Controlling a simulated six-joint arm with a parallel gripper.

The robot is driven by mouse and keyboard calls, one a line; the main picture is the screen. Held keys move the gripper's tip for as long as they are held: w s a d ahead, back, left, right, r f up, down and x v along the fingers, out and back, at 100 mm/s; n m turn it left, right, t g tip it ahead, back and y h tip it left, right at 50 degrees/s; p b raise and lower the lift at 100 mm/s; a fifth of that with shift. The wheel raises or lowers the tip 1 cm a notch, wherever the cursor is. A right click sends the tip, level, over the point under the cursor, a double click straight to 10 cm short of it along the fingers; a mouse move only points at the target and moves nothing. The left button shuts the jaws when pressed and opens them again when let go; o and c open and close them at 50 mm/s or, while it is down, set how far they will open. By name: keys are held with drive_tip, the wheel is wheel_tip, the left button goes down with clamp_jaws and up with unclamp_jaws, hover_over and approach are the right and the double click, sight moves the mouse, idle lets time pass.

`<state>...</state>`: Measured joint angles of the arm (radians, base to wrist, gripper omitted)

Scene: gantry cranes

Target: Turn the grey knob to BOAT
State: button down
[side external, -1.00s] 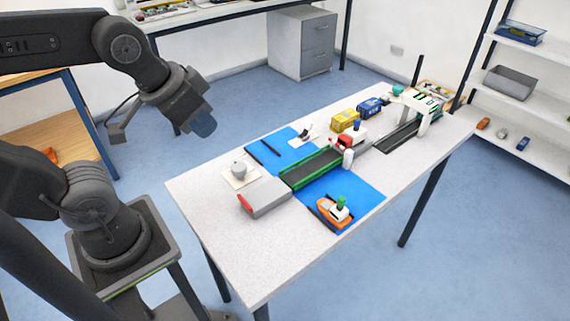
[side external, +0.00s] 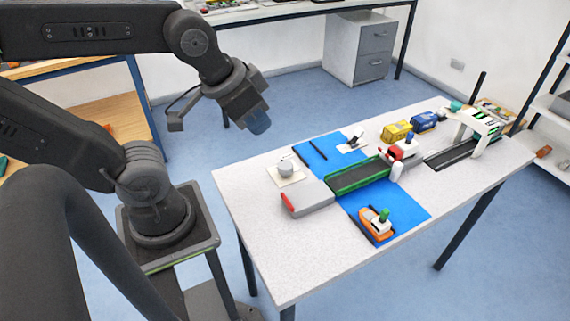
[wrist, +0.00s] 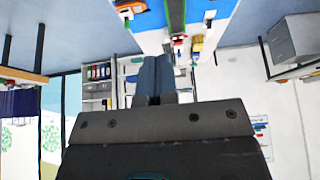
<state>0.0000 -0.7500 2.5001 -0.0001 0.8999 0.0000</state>
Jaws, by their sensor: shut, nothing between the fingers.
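The grey knob (side external: 286,169) stands on a small cream plate (side external: 298,179) near the table's left end. Its pointer and any lettering such as BOAT are too small to read. My gripper (side external: 260,123) hangs in the air above and to the left of the knob in the side view, apart from it. Its two blue-grey fingers (wrist: 155,62) are together, shut and empty, in the wrist view. I cannot make out the knob in the wrist view.
A grey box with a red end (side external: 308,198) sits near the knob. Beyond are a green-sided conveyor (side external: 357,177), blue mats (side external: 415,203), an orange boat (side external: 377,226), a yellow container (side external: 397,131) and a white gantry crane (side external: 480,128). The table's near side (side external: 280,240) is clear.

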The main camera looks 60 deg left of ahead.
sight(285, 164)
drive_tip(key=c, duration=1.9)
unclamp_jaws()
